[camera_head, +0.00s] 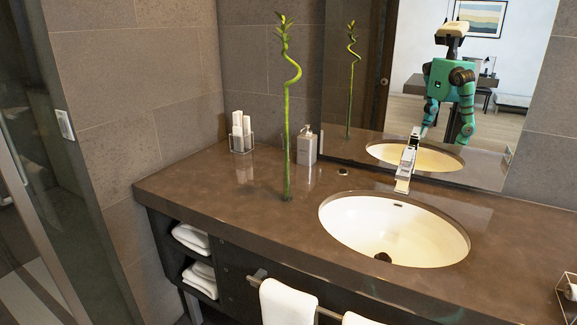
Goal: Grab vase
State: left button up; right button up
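A tall green bamboo stalk (287,130) with a curled upper part and leaves at the top stands upright on the brown vanity counter (240,210), left of the sink. I cannot make out a clear vase around its base. Its reflection shows in the mirror behind. Neither of my grippers shows directly in the head view. The mirror shows my own teal body and arms, but the grippers there are too small to read.
A soap dispenser (307,146) and a clear holder with white rolled items (241,134) stand behind the stalk. The white sink (395,230) and chrome faucet (406,165) are to its right. White towels (288,302) hang in front. The counter's front left is clear.

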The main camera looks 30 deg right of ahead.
aim_at(287, 196)
jog(key=z, duration=1)
jog(key=i+j, duration=0.15)
jog(key=j, duration=0.35)
jog(key=i+j+z, duration=0.15)
jog(key=j, duration=0.9)
jog(key=i+z, duration=0.05)
jog(key=i, duration=0.05)
